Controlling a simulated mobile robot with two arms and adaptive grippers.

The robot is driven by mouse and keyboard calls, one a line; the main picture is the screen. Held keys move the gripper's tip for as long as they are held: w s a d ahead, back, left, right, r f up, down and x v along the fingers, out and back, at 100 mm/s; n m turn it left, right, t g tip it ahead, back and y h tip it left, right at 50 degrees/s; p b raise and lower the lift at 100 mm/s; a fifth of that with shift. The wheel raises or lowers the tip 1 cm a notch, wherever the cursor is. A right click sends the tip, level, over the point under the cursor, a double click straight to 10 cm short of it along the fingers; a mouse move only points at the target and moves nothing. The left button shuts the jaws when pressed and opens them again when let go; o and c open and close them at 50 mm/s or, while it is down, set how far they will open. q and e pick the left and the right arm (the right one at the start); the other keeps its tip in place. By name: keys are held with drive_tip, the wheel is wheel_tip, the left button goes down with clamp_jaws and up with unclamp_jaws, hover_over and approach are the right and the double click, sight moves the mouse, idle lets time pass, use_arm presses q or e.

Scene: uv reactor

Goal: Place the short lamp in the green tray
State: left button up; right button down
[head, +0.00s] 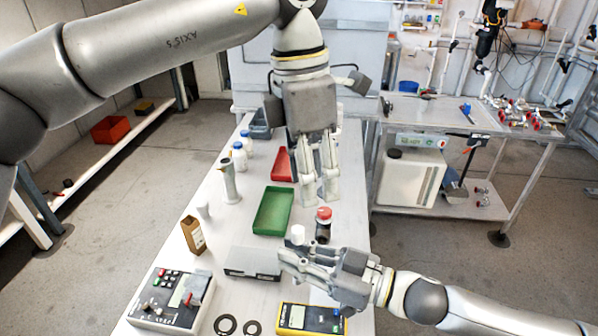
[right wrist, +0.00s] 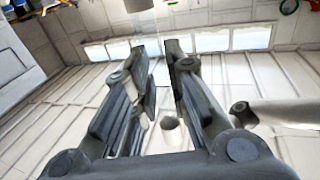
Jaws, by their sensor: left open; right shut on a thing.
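The green tray (head: 273,212) lies on the white bench in the head view, empty. My right gripper (head: 297,256) is in front of it and a little right, low over the bench. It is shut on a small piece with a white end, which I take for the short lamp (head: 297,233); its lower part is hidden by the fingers. In the right wrist view, a pale, glassy stem (right wrist: 151,80) shows between the fingers (right wrist: 165,70). My left gripper (head: 320,198) points down, open and empty, right of the tray.
A red-capped dark cylinder (head: 323,226) stands between my grippers. A red tray (head: 283,165), a grey column (head: 230,182), bottles (head: 239,158) and a brown box (head: 193,235) stand farther back or left. A grey box (head: 253,262), control unit (head: 170,298) and yellow meter (head: 311,318) are in front.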

sight(299, 229)
use_arm(q)
drive_tip(key=shift+w+a+f+t+y, duration=0.15)
drive_tip(key=shift+a+f+y, duration=0.2)
drive_tip(key=shift+a, duration=0.2)
drive_tip(key=shift+w+a+f+t+y, duration=0.15)
drive_tip(key=shift+a+f+y, duration=0.15)
drive_tip(key=shift+a, duration=0.2)
wheel_tip(299, 229, down, 11)
drive_tip(key=shift+s, duration=0.1)
drive_tip(key=shift+c, duration=0.3)
drive_tip(key=shift+d, duration=0.1)
clamp_jaws()
use_arm(e)
drive_tip(key=c, duration=1.3)
unclamp_jaws()
drive_tip(key=shift+c, duration=0.2)
